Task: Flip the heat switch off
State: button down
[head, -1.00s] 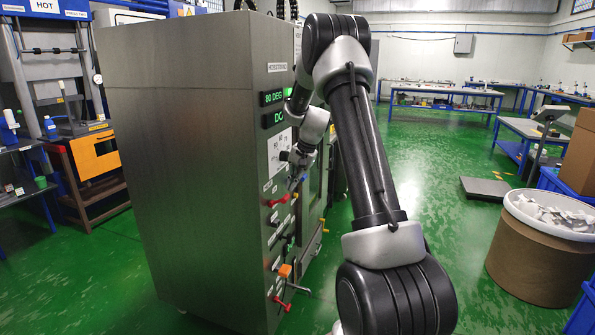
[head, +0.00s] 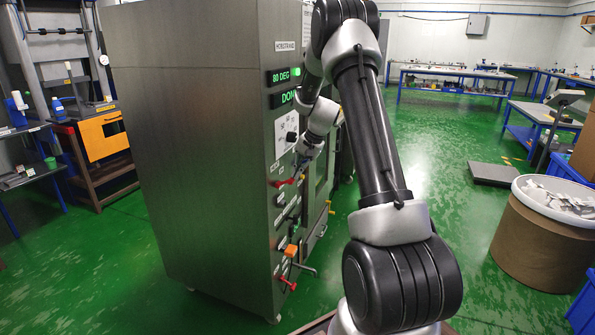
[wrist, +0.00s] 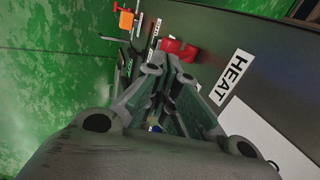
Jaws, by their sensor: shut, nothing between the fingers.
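The heat switch is a red lever (wrist: 180,48) beside the white HEAT label (wrist: 232,77) in the wrist view. In the head view a red lever (head: 284,183) shows on the narrow front panel of the tall grey cabinet (head: 185,150). My gripper (wrist: 168,68) is shut and empty, its fingertips right at the red lever in the wrist view. I cannot tell whether they touch it. In the head view my gripper (head: 299,172) is small and close to the panel, just above and right of the lever. The lever's base is partly hidden by the fingers.
Lower on the panel are dark levers, an orange block (head: 291,251) and another red handle (head: 288,283). A green display (head: 285,76) reads 80 DEG. A drum of pale scraps (head: 545,235) stands at right. Green floor between is clear.

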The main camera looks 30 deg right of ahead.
jog(key=shift+s+d+f+t+y, duration=0.15)
jog(key=shift+s+f+t+y, duration=0.05)
jog(key=shift+f+t+y, duration=0.1)
notch_tip(320, 180, down, 7)
jog(key=s+d+t+y, duration=0.1)
jog(key=shift+s+f, duration=0.15)
jog(key=shift+s, duration=0.1)
dwell(0.7)
dwell(1.3)
jog(key=shift+r, duration=0.8)
